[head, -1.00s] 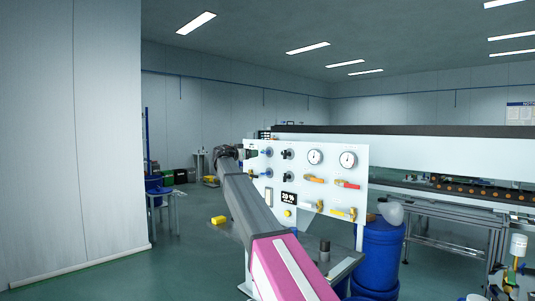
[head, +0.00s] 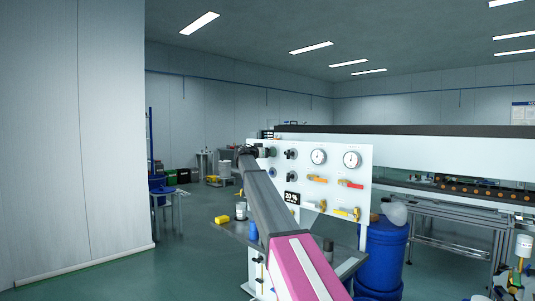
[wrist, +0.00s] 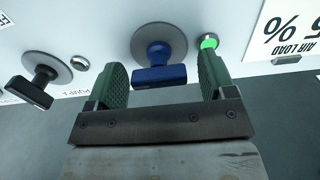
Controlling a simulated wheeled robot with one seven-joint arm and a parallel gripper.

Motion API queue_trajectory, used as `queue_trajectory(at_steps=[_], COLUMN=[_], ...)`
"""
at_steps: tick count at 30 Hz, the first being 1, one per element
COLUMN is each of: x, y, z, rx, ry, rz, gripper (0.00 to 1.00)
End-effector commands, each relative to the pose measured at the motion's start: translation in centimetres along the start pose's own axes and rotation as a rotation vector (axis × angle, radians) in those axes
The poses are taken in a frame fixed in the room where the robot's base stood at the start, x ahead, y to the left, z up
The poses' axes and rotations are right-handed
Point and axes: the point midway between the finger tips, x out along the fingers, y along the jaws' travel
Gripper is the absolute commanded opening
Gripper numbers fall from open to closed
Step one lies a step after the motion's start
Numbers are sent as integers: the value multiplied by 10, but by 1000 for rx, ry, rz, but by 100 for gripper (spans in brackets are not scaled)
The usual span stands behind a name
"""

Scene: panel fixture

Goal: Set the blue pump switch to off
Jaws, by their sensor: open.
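In the wrist view, a blue switch (wrist: 160,66) with a round base and a bar handle sits on the white panel. Its handle lies crosswise in the picture. My gripper (wrist: 163,80) is open, with one green finger on each side of the blue handle; I cannot tell whether either touches it. A lit green lamp (wrist: 208,42) is beside the right finger. The label near the switch is upside down and partly hidden. In the head view, my gripper (head: 248,152) is at the panel's upper left and its fingers are not clear.
A black switch (wrist: 32,87) and a small unlit lamp (wrist: 80,63) are left of the blue switch. A display (wrist: 290,35) is at the right. The panel (head: 335,172) also bears gauges (head: 318,156) and colored valve handles (head: 350,184). A blue drum (head: 385,255) stands right of it.

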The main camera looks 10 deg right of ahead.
Motion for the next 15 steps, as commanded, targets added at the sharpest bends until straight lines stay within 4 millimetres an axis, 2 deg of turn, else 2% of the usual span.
queue_trajectory(at_steps=[2,5,6,7,15], x=[0,0,0,0,0], y=[0,0,0,0,0], z=[0,0,0,0,0], rx=[0,0,0,0,-13], ry=[0,0,0,0,0], rz=[0,0,0,0,0], gripper=[77,47,34,27,27])
